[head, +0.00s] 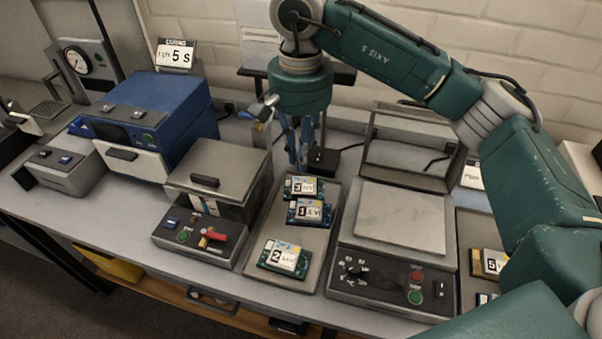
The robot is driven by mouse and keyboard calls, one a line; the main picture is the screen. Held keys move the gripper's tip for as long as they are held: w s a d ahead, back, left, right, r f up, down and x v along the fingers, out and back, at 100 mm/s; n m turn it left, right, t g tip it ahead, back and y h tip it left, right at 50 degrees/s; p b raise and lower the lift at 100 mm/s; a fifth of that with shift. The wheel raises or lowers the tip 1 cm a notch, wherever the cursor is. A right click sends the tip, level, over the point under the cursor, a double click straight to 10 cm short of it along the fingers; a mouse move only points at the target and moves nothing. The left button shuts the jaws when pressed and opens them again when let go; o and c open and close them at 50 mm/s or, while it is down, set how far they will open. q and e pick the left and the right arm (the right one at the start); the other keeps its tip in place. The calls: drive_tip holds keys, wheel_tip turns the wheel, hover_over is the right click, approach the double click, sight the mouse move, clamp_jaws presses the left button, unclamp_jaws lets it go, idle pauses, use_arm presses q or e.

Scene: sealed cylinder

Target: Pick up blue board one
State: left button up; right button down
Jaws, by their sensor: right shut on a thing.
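Blue board one (310,212), with a white label reading 1, is on or just over the grey tray (312,255). In the picture it overlaps the near edge of board three (304,188). Green board two (284,256) lies at the tray's near end. My right gripper (299,164) points down at the tray's far end. Its narrow blue fingers are close together, just behind board three. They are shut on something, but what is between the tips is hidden. No contact with board one shows. My left gripper is not in view.
A scale-like device with a flat plate (400,215) stands right of the tray. Board five (490,263) lies at far right, partly behind my right arm.

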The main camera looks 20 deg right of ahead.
drive_tip(key=shift+r, duration=0.3)
drive_tip(key=c, duration=0.5)
unclamp_jaws()
